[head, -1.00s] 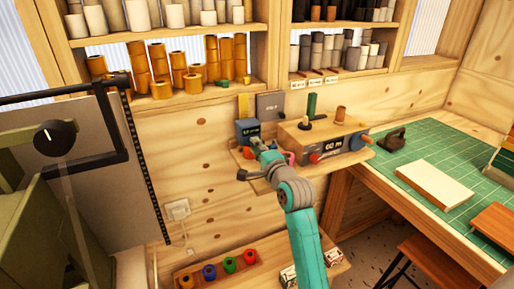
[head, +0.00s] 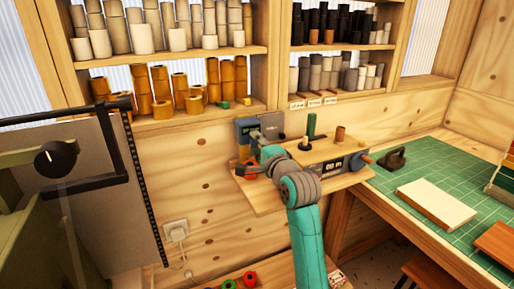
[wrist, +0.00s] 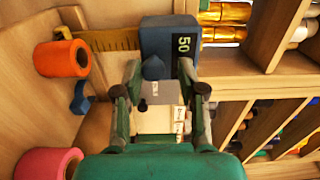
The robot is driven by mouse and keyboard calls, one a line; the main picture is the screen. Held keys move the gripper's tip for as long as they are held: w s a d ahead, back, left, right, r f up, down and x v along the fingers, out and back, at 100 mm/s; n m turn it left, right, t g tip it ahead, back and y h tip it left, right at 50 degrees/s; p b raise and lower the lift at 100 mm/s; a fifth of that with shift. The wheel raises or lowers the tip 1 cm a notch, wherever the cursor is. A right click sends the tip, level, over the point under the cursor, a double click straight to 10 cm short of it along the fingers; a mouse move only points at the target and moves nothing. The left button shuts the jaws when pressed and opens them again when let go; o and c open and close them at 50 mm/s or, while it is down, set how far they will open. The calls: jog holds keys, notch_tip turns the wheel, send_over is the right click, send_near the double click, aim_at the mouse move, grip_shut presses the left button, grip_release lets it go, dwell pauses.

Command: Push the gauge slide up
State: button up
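The gauge slide (wrist: 168,42) is a blue block reading 50, on a yellow scale strip (wrist: 110,39) in the wrist view. The strip shows to the block's left there. A blue knob (wrist: 153,68) sticks out from the block towards me. In the head view the slide (head: 246,127) is at the upper left of the wooden wall unit, left of a grey plate (head: 271,124). My gripper (wrist: 158,70) is open, its two fingers apart on either side of the knob, close to the block. Whether either finger touches it I cannot tell.
An orange roll (wrist: 62,59) and a pink roll (wrist: 48,163) lie to the left in the wrist view. Shelves of rolls (head: 185,85) stand above the unit. A green cutting mat (head: 445,165) covers the bench at right.

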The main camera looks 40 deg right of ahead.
jog(key=shift+f, duration=0.15)
jog(key=shift+s+a, duration=0.1)
jog(key=shift+s, duration=0.2)
jog(key=v, duration=1.1)
jog(key=shift+s, duration=0.2)
jog(key=shift+a, duration=0.1)
jog(key=s+a+f+n+g+y, duration=0.1)
jog(key=s+a+f+n, duration=0.45)
jog(key=f, duration=0.55)
jog(key=s+a+f+n+y, duration=0.1)
jog(key=s+a+f+n, duration=0.2)
jog(key=s+a+f, duration=0.6)
jog(key=s+a+f+n+y, duration=0.1)
jog(key=s+a+f+n, duration=0.1)
jog(key=s+n, duration=0.2)
jog(key=s+a+f+n+g+y, duration=0.1)
jog(key=s+a+f+n, duration=0.2)
jog(key=s, duration=0.8)
jog(key=s+a+f+n+y, duration=0.1)
jog(key=s+a+f+n, duration=0.1)
jog(key=s+n, duration=0.3)
jog(key=s+a, duration=0.1)
jog(key=s, duration=0.2)
jog(key=shift+a+f+n+g, duration=0.25)
jog(key=shift+f+n+g, duration=0.05)
jog(key=shift+f+n, duration=0.1)
